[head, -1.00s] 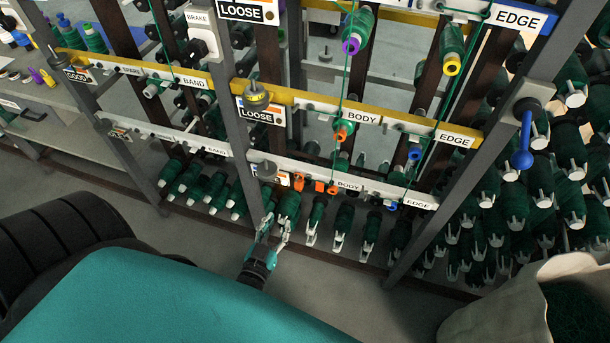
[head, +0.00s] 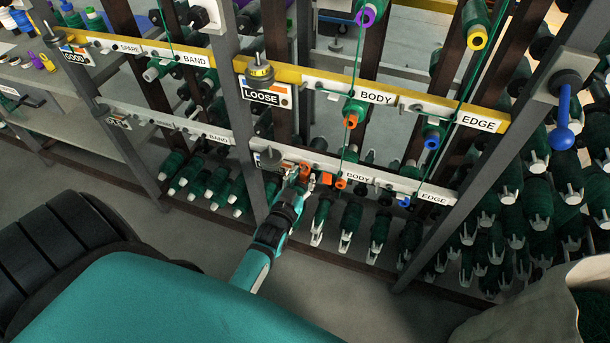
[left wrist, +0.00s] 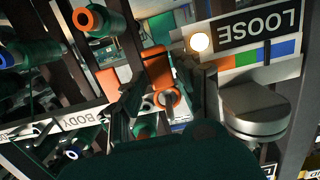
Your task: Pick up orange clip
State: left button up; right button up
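The orange clip (head: 304,169) is at the lower white rail, left of the BODY label, partly hidden by my left gripper in the head view. In the left wrist view the orange clip (left wrist: 158,68) shows a block-like body with a round orange ring at its lower end. My left gripper (head: 299,178) is at the clip, reaching up to the rail. In the left wrist view its dark fingers (left wrist: 160,108) stand on either side of the clip and look open; contact is unclear. My right gripper is not in view.
A round metal weight (left wrist: 255,108) and a LOOSE sign (left wrist: 258,30) are close to the right of the fingers in the left wrist view. Upright posts, an orange-tipped spool (head: 352,113) and a yellow rail (head: 330,85) surround the reach. Several green spools hang below.

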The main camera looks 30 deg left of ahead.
pick_arm(q)
jog(key=shift+w+a, duration=0.1)
jog(key=shift+w, duration=0.15)
jog(key=c, duration=0.6)
grip_shut()
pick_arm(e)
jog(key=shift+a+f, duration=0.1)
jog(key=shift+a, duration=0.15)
pick_arm(q)
jog(key=shift+r, duration=0.1)
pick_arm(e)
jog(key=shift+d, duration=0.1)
pick_arm(q)
jog(key=shift+r+p, duration=0.35)
jog(key=shift+p, duration=0.2)
jog(key=f+p+v, duration=0.2)
jog(key=p+v, duration=0.5)
jog(key=v, duration=1.1)
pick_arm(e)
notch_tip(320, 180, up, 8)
